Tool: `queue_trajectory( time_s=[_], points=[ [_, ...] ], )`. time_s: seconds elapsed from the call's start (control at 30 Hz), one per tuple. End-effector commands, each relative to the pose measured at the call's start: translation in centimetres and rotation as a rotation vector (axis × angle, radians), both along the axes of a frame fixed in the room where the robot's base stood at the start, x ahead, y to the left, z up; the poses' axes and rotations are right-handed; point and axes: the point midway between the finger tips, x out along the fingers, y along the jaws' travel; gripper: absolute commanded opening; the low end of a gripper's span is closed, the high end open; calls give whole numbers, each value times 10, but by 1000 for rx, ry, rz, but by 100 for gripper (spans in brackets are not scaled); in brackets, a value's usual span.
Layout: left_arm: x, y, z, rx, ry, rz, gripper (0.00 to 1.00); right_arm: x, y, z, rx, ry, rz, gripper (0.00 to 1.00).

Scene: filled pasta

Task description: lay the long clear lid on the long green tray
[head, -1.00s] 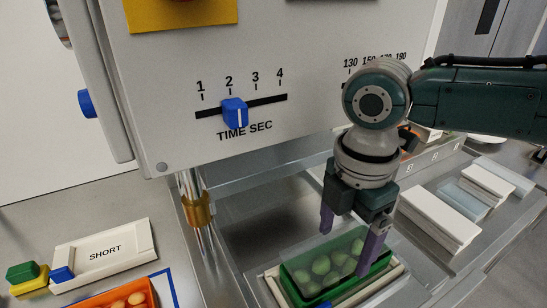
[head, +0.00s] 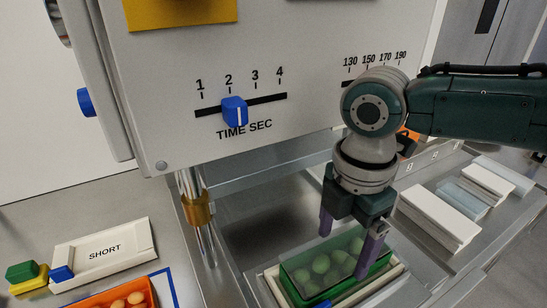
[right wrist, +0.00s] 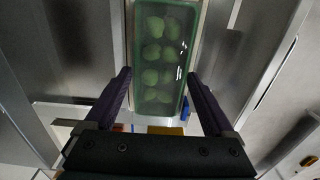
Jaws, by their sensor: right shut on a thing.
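The long green tray (head: 383,262) stands low in the head view, holding several round green filled pasta pieces. The clear lid (head: 330,262) shows as a see-through sheet over the tray's top, with the pasta visible through it. It also shows in the right wrist view (right wrist: 160,60), lined up lengthwise with the tray. My right gripper (head: 343,256) points down with its purple fingers on the lid's two long sides, shut on the lid. Whether the lid touches the tray's rim all round I cannot tell. My left gripper is not in view.
The tray sits in a pale holder beneath the machine panel with its blue time slider (head: 235,112). White blocks (head: 440,217) lie to the right. A white SHORT plate (head: 103,255) and an orange tray (head: 118,297) are at the left.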

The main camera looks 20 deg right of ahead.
Motion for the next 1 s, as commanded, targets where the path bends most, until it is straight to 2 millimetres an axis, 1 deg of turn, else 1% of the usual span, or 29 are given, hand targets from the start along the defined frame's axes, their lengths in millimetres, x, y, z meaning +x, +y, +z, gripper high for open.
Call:
queue_trajectory(
  time_s=[0.07,0.1,0.17,0.2,0.4,0.5,0.57,0.8,0.9,1.0],
  points=[
    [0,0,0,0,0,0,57,0,0,0,0,0,0,36],
    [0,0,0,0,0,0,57,0,0,0,0,0,0,92],
    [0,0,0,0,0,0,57,0,0,0,0,0,0,99],
    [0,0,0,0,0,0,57,0,0,0,0,0,0,100],
    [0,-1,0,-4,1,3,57,0,0,0,0,0,0,100],
    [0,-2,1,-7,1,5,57,1,0,6,2,-2,1,100],
    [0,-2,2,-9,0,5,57,1,0,15,1,-2,1,100],
    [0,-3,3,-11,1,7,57,1,0,63,0,-5,2,100],
    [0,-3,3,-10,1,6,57,1,0,80,0,-5,1,100],
    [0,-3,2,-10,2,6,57,1,0,92,1,-3,1,100]
  ],
)
